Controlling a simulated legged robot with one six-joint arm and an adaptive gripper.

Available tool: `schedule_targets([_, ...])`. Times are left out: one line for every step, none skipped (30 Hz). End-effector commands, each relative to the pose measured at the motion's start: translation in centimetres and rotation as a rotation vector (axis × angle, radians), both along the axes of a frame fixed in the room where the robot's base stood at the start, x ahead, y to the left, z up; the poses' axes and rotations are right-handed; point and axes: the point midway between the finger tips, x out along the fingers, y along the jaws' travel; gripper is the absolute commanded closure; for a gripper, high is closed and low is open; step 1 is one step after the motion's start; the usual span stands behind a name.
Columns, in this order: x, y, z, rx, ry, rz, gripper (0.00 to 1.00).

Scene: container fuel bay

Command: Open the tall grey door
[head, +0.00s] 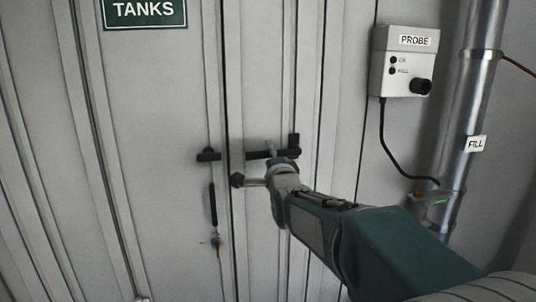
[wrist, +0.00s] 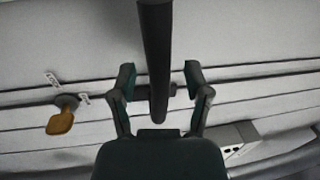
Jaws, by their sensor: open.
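The tall grey door (head: 160,110) fills the left and middle of the head view, with a green TANKS sign (head: 145,13) at its top. A dark horizontal handle (head: 258,155) lies across it near the middle. My gripper (head: 277,168) is at this handle and partly hides it. In the wrist view, my open gripper (wrist: 160,80) has a finger on each side of a dark bar (wrist: 155,50). Gaps show between bar and fingers; I cannot tell its exact depth. Left of the handle is a second dark fitting (head: 208,155) with a vertical dark grip (head: 213,205).
A grey PROBE box (head: 402,62) with a black cable hangs at the right, beside a metal pipe (head: 468,110) with a FILL label (head: 476,144).

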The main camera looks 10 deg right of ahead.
Motion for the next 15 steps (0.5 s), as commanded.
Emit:
schedule_targets([0.36, 0.01, 0.03, 0.0, 0.0, 0.0, 0.37])
schedule_targets([0.51, 0.01, 0.06, 0.0, 0.0, 0.0, 0.37])
schedule_targets([0.65, 0.01, 0.08, 0.0, 0.0, 0.0, 0.37])
schedule_targets([0.7, 0.01, 0.1, 0.0, 0.0, 0.0, 0.37])
schedule_targets([0.74, 0.02, 0.1, 0.0, 0.0, 0.0, 0.37])
schedule_targets([0.75, 0.02, 0.12, 0.0, 0.0, 0.0, 0.37])
schedule_targets([0.75, 0.02, 0.12, 0.0, 0.0, 0.0, 0.37])
schedule_targets([0.74, 0.02, 0.11, 0.0, 0.0, 0.0, 0.37])
schedule_targets([0.73, 0.02, 0.11, 0.0, 0.0, 0.0, 0.37])
schedule_targets([0.73, 0.02, 0.11, 0.0, 0.0, 0.0, 0.37])
schedule_targets([0.73, 0.01, 0.1, 0.0, 0.0, 0.0, 0.37])
schedule_targets([0.72, 0.01, 0.11, 0.0, 0.0, 0.0, 0.55])
schedule_targets([0.72, 0.0, 0.1, 0.0, 0.0, 0.0, 0.69])
schedule_targets([0.72, 0.01, 0.11, 0.0, 0.0, 0.0, 0.82])
schedule_targets([0.71, 0.0, 0.1, 0.0, 0.0, 0.0, 1.0])
